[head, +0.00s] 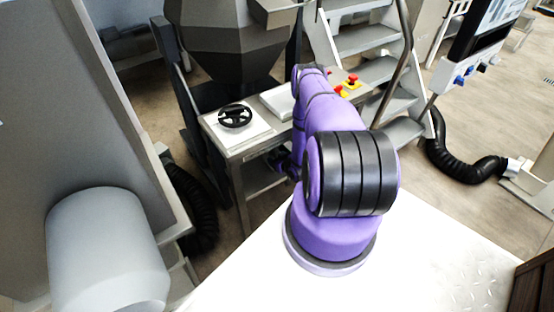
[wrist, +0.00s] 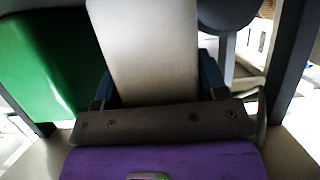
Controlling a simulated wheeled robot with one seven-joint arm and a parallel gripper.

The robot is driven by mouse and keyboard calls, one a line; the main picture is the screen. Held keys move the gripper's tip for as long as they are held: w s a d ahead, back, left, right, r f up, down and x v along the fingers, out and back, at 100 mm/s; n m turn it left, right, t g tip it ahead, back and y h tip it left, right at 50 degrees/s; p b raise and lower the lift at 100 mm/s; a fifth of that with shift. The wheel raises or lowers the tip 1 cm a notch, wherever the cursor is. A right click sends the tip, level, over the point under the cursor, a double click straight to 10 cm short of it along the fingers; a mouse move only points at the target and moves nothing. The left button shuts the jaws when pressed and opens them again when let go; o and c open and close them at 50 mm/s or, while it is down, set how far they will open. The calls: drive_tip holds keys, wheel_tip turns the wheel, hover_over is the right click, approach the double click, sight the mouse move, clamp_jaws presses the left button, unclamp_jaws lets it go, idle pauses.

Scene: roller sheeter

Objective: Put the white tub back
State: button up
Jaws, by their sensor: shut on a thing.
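In the wrist view a pale, off-white body, which I take to be the white tub (wrist: 150,40), stands between the two dark blue fingers of my gripper (wrist: 157,80). The gripper is shut on it, with one finger at each side. The tub runs out of the top of the picture, so its rim and far end are hidden. In the head view my purple arm reaches away toward the steel table, and neither the gripper nor the tub can be made out clearly there.
A green surface (wrist: 45,65) lies left of the tub in the wrist view. Metal steps (head: 365,70) stand behind. Black hoses (head: 465,160) lie at both sides.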

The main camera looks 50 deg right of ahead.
drive_tip(key=shift+f, duration=0.1)
drive_tip(key=o, duration=1.1)
drive_tip(key=shift+o, duration=0.2)
drive_tip(key=shift+s+r, duration=0.15)
drive_tip(key=shift+r, duration=0.05)
drive_tip(key=v, duration=1.1)
drive_tip(key=shift+s+a, duration=0.15)
drive_tip(key=shift+s, duration=0.25)
